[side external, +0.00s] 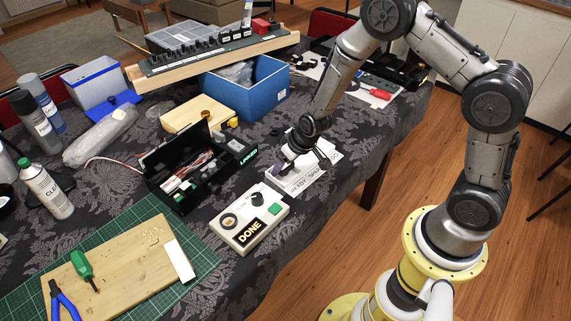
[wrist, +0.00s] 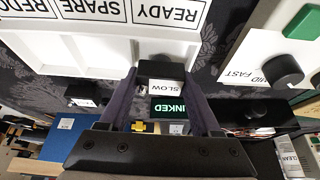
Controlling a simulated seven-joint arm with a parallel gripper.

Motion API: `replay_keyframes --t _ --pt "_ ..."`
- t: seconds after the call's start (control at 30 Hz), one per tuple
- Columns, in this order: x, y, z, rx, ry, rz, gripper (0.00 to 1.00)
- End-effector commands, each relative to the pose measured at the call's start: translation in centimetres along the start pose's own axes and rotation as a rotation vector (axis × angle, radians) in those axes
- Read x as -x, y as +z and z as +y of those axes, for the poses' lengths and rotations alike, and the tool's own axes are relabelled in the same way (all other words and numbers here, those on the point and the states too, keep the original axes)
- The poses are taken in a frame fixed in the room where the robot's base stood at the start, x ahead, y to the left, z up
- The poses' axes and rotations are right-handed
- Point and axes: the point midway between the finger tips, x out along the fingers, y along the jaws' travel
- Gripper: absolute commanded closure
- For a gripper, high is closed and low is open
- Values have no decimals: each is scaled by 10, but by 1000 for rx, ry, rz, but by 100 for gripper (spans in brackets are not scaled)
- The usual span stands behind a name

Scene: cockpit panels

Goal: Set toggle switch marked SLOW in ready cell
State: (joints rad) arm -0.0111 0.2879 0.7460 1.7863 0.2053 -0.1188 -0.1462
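The SLOW toggle switch (wrist: 160,70) is a black piece with a white label, between my gripper's fingers (wrist: 161,82) in the wrist view. The fingers appear closed on its sides. It is at the READY end of the white tray (wrist: 92,50), over or just inside that cell; its height and any contact with the floor cannot be told. The READY label (wrist: 170,12) is on the tray's edge. In the side view my gripper (side external: 280,168) is down at the READY end of the tray (side external: 300,180), and the switch is hidden there.
A white panel with a black knob (side external: 257,198) and a DONE sign (side external: 250,232) stands just in front of the tray. An open black toolbox (side external: 190,175) and a LINKED sign (side external: 248,156) are to the left. A blue box (side external: 245,90) stands behind.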

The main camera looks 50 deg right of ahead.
Motion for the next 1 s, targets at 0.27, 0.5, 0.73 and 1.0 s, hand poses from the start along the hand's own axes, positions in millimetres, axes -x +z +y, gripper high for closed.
replay_keyframes --t 0.27,0.5,0.73,1.0 --pt "1 22 1 -1 2 -65 6" --pt "40 17 1 0 2 -57 6" --pt "63 14 0 1 2 -51 6" --pt "74 13 0 1 2 -49 6"
